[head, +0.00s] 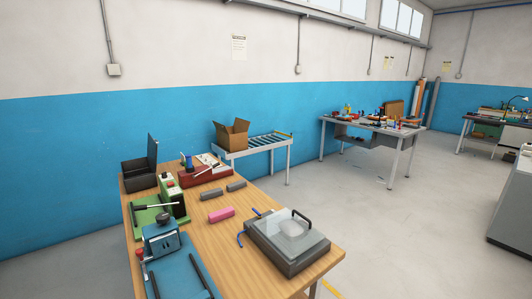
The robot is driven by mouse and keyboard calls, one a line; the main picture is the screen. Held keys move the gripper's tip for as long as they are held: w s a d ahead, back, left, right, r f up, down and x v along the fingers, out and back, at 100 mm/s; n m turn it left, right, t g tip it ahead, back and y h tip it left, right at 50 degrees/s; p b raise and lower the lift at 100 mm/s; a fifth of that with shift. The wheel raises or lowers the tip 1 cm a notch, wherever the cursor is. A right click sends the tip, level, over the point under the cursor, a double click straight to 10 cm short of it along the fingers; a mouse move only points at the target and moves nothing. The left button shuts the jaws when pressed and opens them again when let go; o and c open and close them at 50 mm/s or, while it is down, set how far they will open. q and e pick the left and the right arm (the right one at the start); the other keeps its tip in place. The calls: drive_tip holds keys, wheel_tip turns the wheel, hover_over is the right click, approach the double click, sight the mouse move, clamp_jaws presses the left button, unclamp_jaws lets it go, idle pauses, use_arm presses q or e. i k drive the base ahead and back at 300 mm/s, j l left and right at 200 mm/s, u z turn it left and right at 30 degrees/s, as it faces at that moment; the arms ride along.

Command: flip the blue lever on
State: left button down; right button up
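Small blue curved parts show at the left side of a grey machine with a clear lid and a black handle (288,240): one lower bent blue piece (240,239) and one upper blue piece (257,211). I cannot tell which, if either, is the blue lever, or whether it is on or off. A small upright blue part (188,161) also stands by the red device (205,175) at the back. Neither of my grippers shows in the head view.
The wooden table (225,254) also holds a blue machine (180,270), a green device (158,211), an open black case (140,176), a pink block (221,215) and grey blocks (211,194). Behind it stand a roller stand with a cardboard box (230,135) and a workbench (370,125).

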sight(259, 215)
drive_tip(key=j+z, duration=0.25)
drive_tip(key=j, duration=0.25)
drive_tip(key=j+z, duration=0.25)
drive_tip(key=j, duration=0.2)
drive_tip(key=k+j+z, duration=0.25)
drive_tip(key=j, duration=0.2)
drive_tip(key=i, duration=0.1)
